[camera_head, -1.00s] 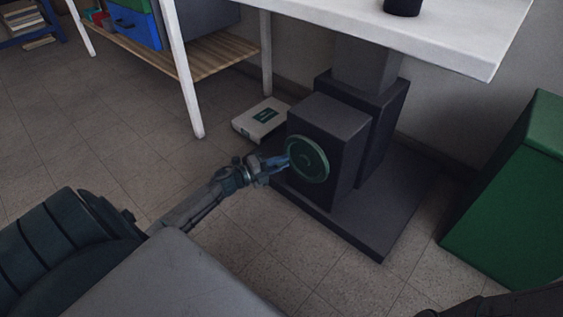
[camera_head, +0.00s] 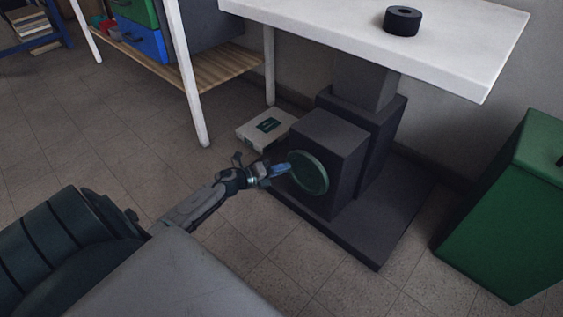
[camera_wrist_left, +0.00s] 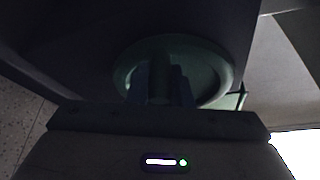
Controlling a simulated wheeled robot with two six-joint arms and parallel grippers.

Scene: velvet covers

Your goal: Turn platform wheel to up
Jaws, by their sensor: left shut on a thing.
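The platform wheel (camera_head: 311,174) is a round green disc on the front of a dark box (camera_head: 331,142) at the foot of the platform's column. My left gripper (camera_head: 284,169) reaches the wheel's left side in the head view and is shut on it. In the left wrist view the wheel (camera_wrist_left: 213,68) fills the upper middle, with the gripper's fingers (camera_wrist_left: 160,84) around a part near its centre; that view is dark. The white platform top (camera_head: 455,48) stands above the column. My right gripper is not in view.
A black ring-shaped roll (camera_head: 402,21) lies on the platform top. A white box (camera_head: 265,129) lies on the floor behind my left gripper. A green bin (camera_head: 500,215) stands at the right. A white-legged shelf (camera_head: 225,73) is at the back left. Tiled floor in front is clear.

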